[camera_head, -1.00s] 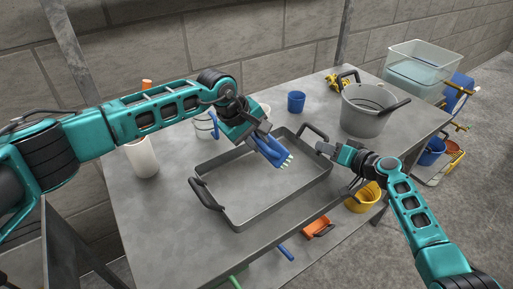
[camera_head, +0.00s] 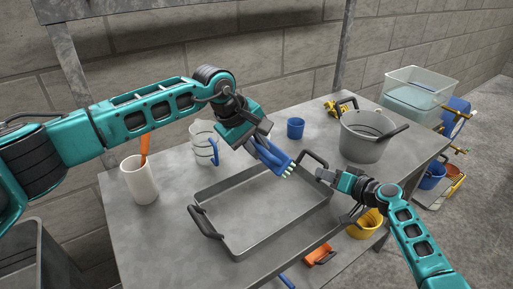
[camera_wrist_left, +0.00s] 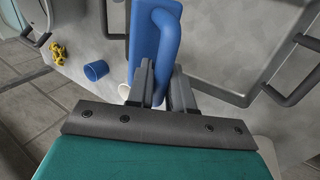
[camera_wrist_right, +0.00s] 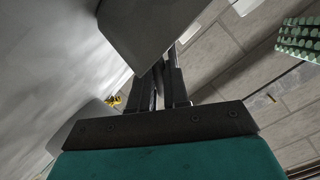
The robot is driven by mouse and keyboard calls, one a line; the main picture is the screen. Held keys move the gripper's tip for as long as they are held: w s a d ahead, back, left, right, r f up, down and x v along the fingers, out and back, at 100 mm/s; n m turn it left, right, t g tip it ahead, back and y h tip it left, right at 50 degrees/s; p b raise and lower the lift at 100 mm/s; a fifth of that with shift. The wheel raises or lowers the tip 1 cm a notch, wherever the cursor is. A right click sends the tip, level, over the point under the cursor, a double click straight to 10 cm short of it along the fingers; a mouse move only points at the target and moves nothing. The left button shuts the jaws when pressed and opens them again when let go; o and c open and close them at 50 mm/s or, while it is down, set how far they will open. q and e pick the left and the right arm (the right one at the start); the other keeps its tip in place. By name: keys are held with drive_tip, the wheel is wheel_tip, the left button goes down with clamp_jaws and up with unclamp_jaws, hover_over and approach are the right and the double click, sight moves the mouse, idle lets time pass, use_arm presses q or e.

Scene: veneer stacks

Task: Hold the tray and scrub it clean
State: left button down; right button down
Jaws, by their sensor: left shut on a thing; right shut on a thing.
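The grey metal tray (camera_head: 255,218) lies on the table, with black handles at its left and far right ends. My left gripper (camera_head: 260,138) is shut on the blue handle of a brush (camera_head: 274,158); the handle also shows between the jaws in the left wrist view (camera_wrist_left: 152,35). The brush's pale bristles point toward the tray's far right part; I cannot tell whether they touch it. They show at upper right in the right wrist view. My right gripper (camera_head: 322,175) is shut on the tray's right rim, which also shows in the right wrist view (camera_wrist_right: 150,28).
A yellow bucket (camera_head: 366,222) and orange item (camera_head: 320,255) are below the table's right edge.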

drive_tip(key=c, duration=1)
unclamp_jaws()
drive_tip(key=shift+c, duration=0.2)
drive_tip(key=v, duration=1.1)
drive_tip(key=shift+s+d, duration=0.15)
use_arm(q)
drive_tip(key=shift+r+p, duration=0.35)
use_arm(e)
drive_tip(key=v, duration=0.7)
drive_tip(key=shift+s, duration=0.3)
drive_tip(key=shift+d+r, duration=0.1)
